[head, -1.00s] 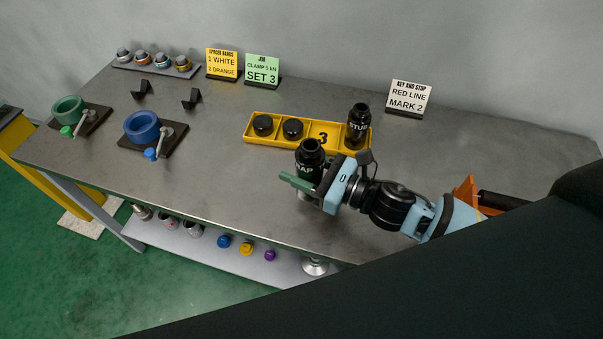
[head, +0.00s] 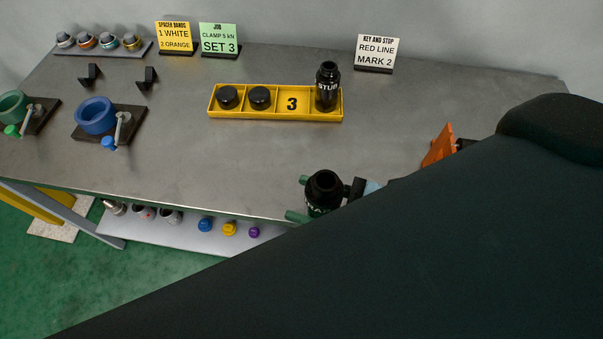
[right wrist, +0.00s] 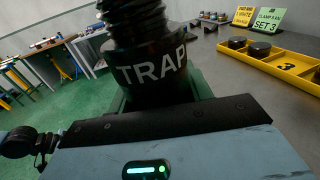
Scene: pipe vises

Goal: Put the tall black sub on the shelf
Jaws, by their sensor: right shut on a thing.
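A black threaded sub marked TRAP (head: 323,192) is held by my right gripper (head: 301,198). Its green fingers close around the sub, which stands about upright near the table's front edge. In the right wrist view the TRAP sub (right wrist: 150,68) fills the space between the fingers. Its lower end is hidden. A second black sub, marked STUB (head: 326,88), stands in the right end of the yellow tray. The shelf (head: 180,236) is the grey board under the table, partly hidden by the tabletop. My left gripper is out of view.
The yellow tray (head: 219,112) also holds two black caps. Metal pieces (head: 143,213) and blue, yellow and purple caps (head: 229,229) line the shelf. A blue vise (head: 95,116) stands left. An orange piece (head: 438,146) stands right. The table's middle is clear.

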